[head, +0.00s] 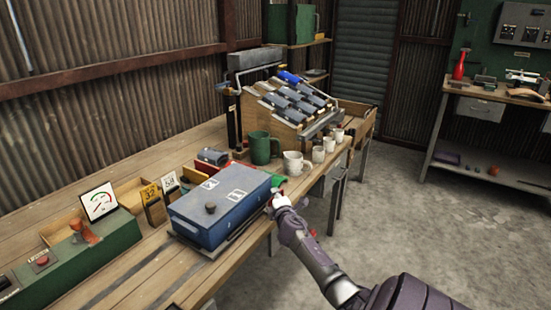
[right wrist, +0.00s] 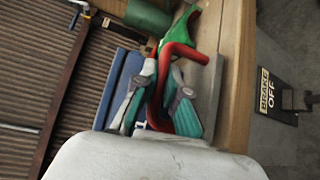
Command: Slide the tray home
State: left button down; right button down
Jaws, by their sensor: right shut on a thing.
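A blue metal box with a dark knob on its lid (head: 218,203) sits on dark rails on the wooden bench; I cannot tell for certain whether it is the tray. My right gripper (head: 279,201) is at the box's right side, near the bench's front edge. In the right wrist view my right gripper (right wrist: 164,98) is shut on a red bent handle (right wrist: 181,55), with teal pads either side of it. The blue side (right wrist: 122,88) lies just left of the fingers. How the handle joins the box is hidden. My left gripper is not in view.
A green mug (head: 262,148), a white jug (head: 295,164) and several small cups stand beyond the box. A slanted rack (head: 290,98) is behind them. A green control panel (head: 75,255) and gauge (head: 99,202) stand at left. Open floor lies to the right.

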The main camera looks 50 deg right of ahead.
jog(key=c, duration=1.5)
grip_release()
jog(key=shift+d+r, duration=0.2)
jog(key=shift+r, duration=0.05)
jog(key=o, duration=0.3)
jog(key=shift+d+f, duration=0.1)
jog(key=shift+f, duration=0.15)
jog(key=v, duration=1.2)
